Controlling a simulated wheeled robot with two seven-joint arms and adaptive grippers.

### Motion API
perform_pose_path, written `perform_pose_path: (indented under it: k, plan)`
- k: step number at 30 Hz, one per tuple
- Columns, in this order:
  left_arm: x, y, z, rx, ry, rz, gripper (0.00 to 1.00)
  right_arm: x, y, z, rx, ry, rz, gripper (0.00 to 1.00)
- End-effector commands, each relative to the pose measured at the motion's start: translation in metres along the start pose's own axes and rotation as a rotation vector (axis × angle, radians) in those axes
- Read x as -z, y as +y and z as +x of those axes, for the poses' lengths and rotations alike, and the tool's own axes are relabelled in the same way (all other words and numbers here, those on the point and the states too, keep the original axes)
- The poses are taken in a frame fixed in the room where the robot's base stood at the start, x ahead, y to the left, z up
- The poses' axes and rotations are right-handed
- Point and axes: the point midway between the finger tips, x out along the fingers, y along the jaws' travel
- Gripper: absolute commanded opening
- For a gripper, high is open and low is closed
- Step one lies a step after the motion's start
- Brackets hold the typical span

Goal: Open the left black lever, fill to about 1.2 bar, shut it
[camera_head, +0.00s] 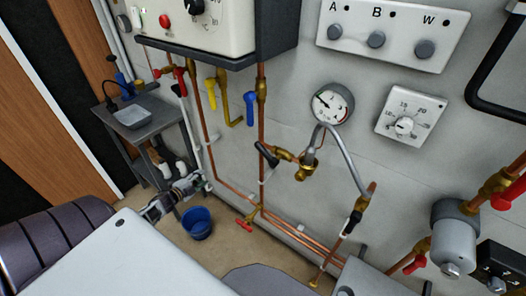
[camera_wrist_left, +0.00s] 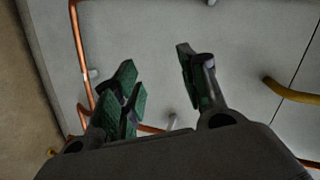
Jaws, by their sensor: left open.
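The left black lever (camera_head: 266,154) sits on a brass valve at the left end of the filling fitting, slanting down to the right. A second black lever (camera_head: 352,222) is lower right, below the grey braided hose (camera_head: 347,162). The round pressure gauge (camera_head: 331,103) is above them; its needle points to the upper left, too small to read. My left gripper (camera_head: 188,188) is low and well left of the left lever, apart from it. In the left wrist view its green-padded fingers (camera_wrist_left: 155,75) are spread with nothing between them. My right gripper is not in view.
A blue bucket (camera_head: 197,223) is on the floor beside my left gripper. A grey side table (camera_head: 140,125) stands behind it. Red, yellow and blue levers (camera_head: 251,108) hang under the boiler (camera_head: 205,28). Copper pipes (camera_head: 262,185) run down the wall.

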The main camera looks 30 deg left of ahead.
Motion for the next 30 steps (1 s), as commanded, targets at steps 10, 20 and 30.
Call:
perform_pose_path:
  k: [10, 20, 30]
  plan:
    - [0.107, -0.14, -0.002, 0.229, 0.394, 0.487, 0.42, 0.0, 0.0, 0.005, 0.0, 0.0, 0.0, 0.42]
    - [0.2, -0.186, -0.044, 0.421, 0.726, 0.911, 0.42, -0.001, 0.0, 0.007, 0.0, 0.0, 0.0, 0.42]
    - [0.243, -0.187, -0.08, 0.551, 0.925, 1.151, 0.42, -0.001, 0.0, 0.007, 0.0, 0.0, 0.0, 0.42]
